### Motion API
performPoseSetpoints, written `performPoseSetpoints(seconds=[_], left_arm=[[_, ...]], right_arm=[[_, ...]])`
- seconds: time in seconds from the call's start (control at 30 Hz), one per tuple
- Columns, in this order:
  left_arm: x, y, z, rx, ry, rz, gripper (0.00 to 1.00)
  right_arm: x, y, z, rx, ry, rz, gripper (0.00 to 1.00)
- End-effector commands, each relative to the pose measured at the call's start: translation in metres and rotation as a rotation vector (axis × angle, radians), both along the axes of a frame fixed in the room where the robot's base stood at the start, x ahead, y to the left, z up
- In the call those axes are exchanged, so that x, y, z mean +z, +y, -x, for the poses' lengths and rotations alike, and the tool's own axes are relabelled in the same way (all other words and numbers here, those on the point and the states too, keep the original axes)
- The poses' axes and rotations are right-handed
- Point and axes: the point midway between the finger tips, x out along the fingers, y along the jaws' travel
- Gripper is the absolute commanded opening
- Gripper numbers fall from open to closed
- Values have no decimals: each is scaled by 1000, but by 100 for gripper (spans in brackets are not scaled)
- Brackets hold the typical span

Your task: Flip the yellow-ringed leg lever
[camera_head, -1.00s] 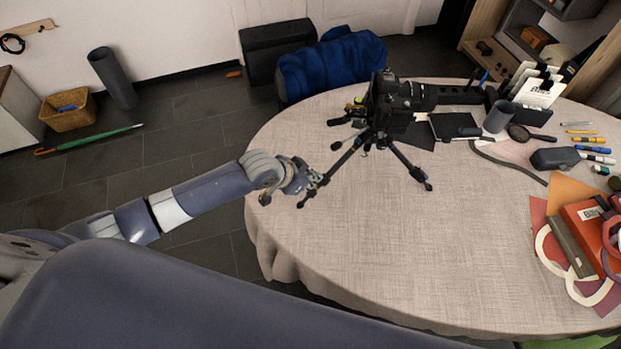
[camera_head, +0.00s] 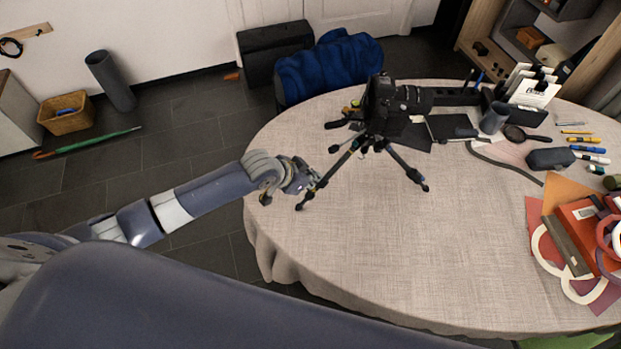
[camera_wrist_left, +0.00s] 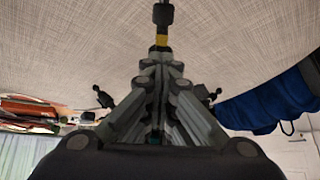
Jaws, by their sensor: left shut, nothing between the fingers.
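A black tripod (camera_head: 374,141) stands on the round table with a black camera (camera_head: 388,97) on top. Its near-left leg (camera_head: 336,168) slopes down to the left, its foot close to the table's edge. In the left wrist view a yellow ring (camera_wrist_left: 161,40) shows on a dark leg, just beyond my fingertips. My left gripper (camera_head: 312,184) is beside the lower part of the near-left leg. In the left wrist view its fingers (camera_wrist_left: 160,68) are together, with nothing seen between them. Whether they touch the leg, and the lever itself, I cannot make out. My right gripper is out of view.
The table (camera_head: 400,260) is clear in front of the tripod. Pens, a dark case (camera_head: 551,159) and red folders (camera_head: 580,230) lie on the right. A blue cloth (camera_head: 330,68) hangs over a chair behind the table.

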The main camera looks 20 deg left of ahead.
Motion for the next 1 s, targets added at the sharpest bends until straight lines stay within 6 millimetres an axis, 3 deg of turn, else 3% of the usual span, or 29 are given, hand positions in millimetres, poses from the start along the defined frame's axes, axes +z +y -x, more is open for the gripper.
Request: performPoseSetpoints(seconds=[0.83, 0.9, 1.0], left_arm=[[6, -5, -6, 0, 0, 0, 0], [6, -5, -6, 0, 0, 0, 11], [6, -5, -6, 0, 0, 0, 12]], right_arm=[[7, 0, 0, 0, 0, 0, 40], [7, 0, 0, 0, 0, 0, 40], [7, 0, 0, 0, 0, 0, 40]])
